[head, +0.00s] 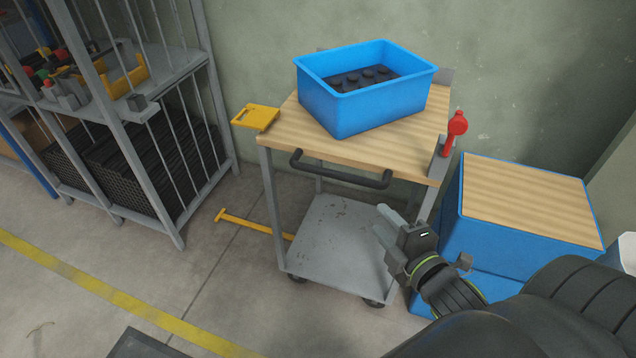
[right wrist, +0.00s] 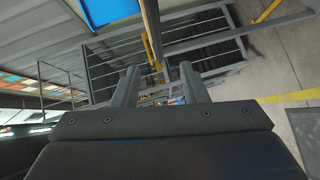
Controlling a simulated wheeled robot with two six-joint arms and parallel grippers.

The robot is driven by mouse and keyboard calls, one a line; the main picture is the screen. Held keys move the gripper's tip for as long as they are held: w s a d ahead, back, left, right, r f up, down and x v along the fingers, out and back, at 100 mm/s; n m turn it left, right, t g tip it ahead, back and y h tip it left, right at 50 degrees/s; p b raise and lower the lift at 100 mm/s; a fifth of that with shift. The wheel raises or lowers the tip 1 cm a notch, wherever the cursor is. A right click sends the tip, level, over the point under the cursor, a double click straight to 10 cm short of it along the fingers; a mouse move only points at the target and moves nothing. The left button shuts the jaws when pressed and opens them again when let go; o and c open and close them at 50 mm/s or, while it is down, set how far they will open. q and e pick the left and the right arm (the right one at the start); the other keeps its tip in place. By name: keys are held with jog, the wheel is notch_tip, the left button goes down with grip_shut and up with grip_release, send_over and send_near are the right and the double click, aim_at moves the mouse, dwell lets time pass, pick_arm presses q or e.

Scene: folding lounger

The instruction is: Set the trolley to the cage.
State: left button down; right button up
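The trolley (head: 290,145) stands in the middle of the head view, with a wooden top, a black handle (head: 340,172) on its near side and a grey lower shelf (head: 335,245). A blue crate (head: 365,105) with dark studded parts inside sits on top. The cage (head: 165,150), a grey barred rack, stands to the left with a floor gap between it and the trolley. It also shows in the right wrist view (right wrist: 100,72). My right gripper (head: 381,221) is open and empty, in front of the trolley's right side below the handle. My left gripper is not in view.
A yellow plate (head: 256,117) sticks out at the trolley's left corner, a red knob (head: 457,124) at its right. A yellow T-shaped bar (head: 250,223) lies low between cage and trolley. A blue box with a wooden lid (head: 530,195) stands right. The front-left floor is mostly clear.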

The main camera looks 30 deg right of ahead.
aim_at(343, 179)
jog(key=w, duration=0.5)
jog(key=w+f, duration=0.1)
jog(key=w, duration=0.5)
jog(key=w+f, duration=0.1)
jog(key=w, duration=0.5)
jog(key=shift+w+d, duration=0.1)
jog(key=shift+d, duration=0.25)
grip_shut()
